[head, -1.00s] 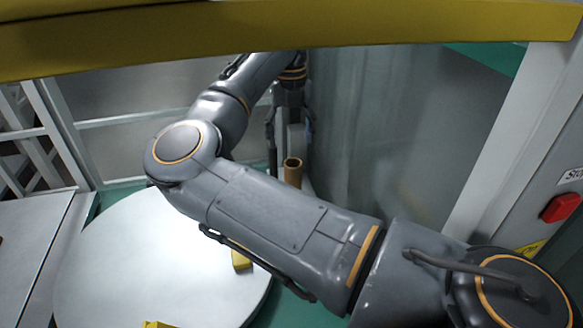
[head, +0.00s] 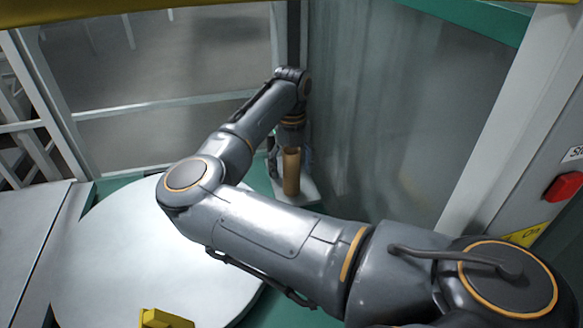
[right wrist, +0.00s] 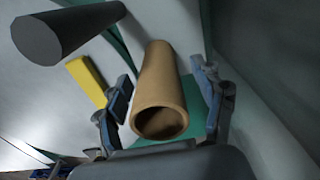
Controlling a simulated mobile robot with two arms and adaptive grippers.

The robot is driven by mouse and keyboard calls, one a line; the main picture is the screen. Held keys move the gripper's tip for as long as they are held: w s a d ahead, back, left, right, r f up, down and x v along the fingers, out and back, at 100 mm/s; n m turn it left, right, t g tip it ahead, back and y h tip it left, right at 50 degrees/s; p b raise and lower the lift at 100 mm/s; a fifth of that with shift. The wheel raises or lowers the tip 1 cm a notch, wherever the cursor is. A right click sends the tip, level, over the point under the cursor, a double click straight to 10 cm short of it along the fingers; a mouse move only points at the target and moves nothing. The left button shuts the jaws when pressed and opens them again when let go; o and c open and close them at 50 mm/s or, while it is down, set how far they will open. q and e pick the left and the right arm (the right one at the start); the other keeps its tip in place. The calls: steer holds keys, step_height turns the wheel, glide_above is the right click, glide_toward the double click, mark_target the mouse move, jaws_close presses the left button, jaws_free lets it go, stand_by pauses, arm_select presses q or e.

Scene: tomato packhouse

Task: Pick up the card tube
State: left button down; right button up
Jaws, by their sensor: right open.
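The card tube (head: 291,172) is brown and stands upright in the far corner beyond the round table in the head view. My right gripper (head: 290,158) is around its upper part from above, partly hidden by my arm. In the right wrist view the tube (right wrist: 163,90) shows its open end towards the camera, between the two fingers of my right gripper (right wrist: 168,100). The fingers are apart, with a visible gap on the tube's right side. The left gripper is not in view.
A white round table (head: 120,240) holds a yellow block (head: 165,318) near the front. A grey translucent panel (head: 380,120) stands close right of the tube. A red button (head: 563,187) is on the right post. A dark cylinder (right wrist: 60,32) shows in the right wrist view.

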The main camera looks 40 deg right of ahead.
steer(key=shift+f, duration=0.2)
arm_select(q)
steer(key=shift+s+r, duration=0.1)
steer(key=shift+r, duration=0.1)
arm_select(e)
steer(key=c, duration=1.1)
steer(key=shift+r, duration=0.1)
